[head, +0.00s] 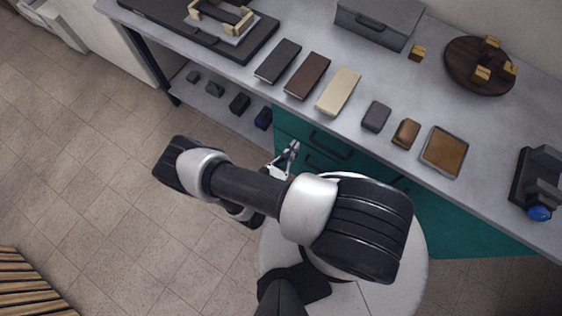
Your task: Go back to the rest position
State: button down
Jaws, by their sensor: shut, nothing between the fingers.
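My gripper (285,161) shows near the middle of the head view, small and partly hidden behind my arm. Its fingers are shut with nothing seen between them. It is in front of the teal drawer cabinet (309,138), apart from the things on the grey worktop (268,93). My arm is folded over my round base. I cannot tell how far the fingers are from the cabinet front.
On the worktop lie a black (278,61), a brown (307,76) and a cream (339,91) slab, small blocks (376,116), a tan-topped tray (444,151), a round wooden board (462,76) and a grey box (378,22). Floor (95,165) at left is open; a slatted wooden thing (30,285) stands lower left.

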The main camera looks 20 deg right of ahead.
jog(key=v, duration=0.6)
jog(key=w+a+r+m+g, duration=0.3)
jog(key=r+m+g, duration=0.45)
jog(key=r, duration=0.45)
jog(key=s+d+r+m+y, duration=0.1)
jog(key=s+r+m+y, duration=0.2)
jog(key=r+m, duration=0.3)
jog(key=s+d+r+m+t+y, duration=0.1)
jog(key=r+m+y, duration=0.5)
jog(key=r, duration=1)
jog(key=s+d+r+m+y, duration=0.2)
jog(key=s+r+m+y, duration=0.3)
jog(key=r, duration=0.7)
jog(key=shift+s+d+m+p, duration=0.2)
jog(key=shift+m+p, duration=0.2)
jog(key=shift+m, duration=0.05)
